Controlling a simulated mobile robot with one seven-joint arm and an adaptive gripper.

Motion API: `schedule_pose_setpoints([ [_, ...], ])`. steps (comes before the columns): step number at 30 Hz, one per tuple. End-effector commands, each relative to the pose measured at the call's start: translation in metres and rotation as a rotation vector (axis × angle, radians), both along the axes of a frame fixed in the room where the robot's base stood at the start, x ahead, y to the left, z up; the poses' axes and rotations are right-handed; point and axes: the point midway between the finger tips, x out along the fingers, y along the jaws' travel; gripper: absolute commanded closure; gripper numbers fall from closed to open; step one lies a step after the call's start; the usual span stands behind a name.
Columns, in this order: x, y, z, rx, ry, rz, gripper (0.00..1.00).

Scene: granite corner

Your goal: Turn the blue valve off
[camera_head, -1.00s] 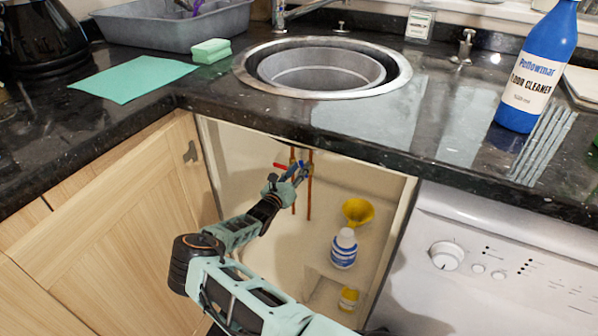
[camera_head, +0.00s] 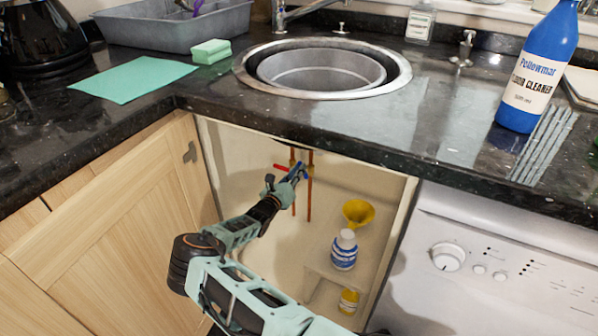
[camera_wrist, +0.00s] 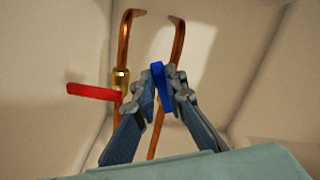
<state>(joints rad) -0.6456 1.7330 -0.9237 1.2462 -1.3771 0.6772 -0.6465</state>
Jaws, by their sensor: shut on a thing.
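The blue valve handle (camera_wrist: 158,80) stands between my two fingers in the wrist view, in front of the right copper pipe (camera_wrist: 177,45). It looks close to upright there, in line with that pipe. My gripper (camera_wrist: 160,88) is shut on this handle; it also shows in the head view (camera_head: 294,174), reaching into the open cupboard under the sink. The body of the blue valve is hidden behind the fingers. The red valve handle (camera_wrist: 93,92) sticks out sideways to the left from a brass fitting (camera_wrist: 121,80) on the left copper pipe (camera_wrist: 124,45).
The cupboard door (camera_head: 122,225) stands open at the left. A white bottle with blue bands (camera_head: 344,252), a yellow funnel (camera_head: 358,212) and a yellow bottle (camera_head: 348,301) are right of my arm. The black worktop (camera_head: 400,130) hangs above; a white appliance (camera_head: 500,270) stands right.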

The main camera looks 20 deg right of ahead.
Motion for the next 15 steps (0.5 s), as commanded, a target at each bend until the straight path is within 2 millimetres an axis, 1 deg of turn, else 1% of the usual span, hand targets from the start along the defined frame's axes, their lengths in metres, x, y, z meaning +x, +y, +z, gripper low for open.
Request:
schedule_pose_setpoints([
  [1, 0.001, 0.001, -0.003, -0.018, 0.020, 0.000, 1.00],
  [15, 0.010, 0.011, -0.013, -0.311, 0.316, 0.000, 1.00],
])
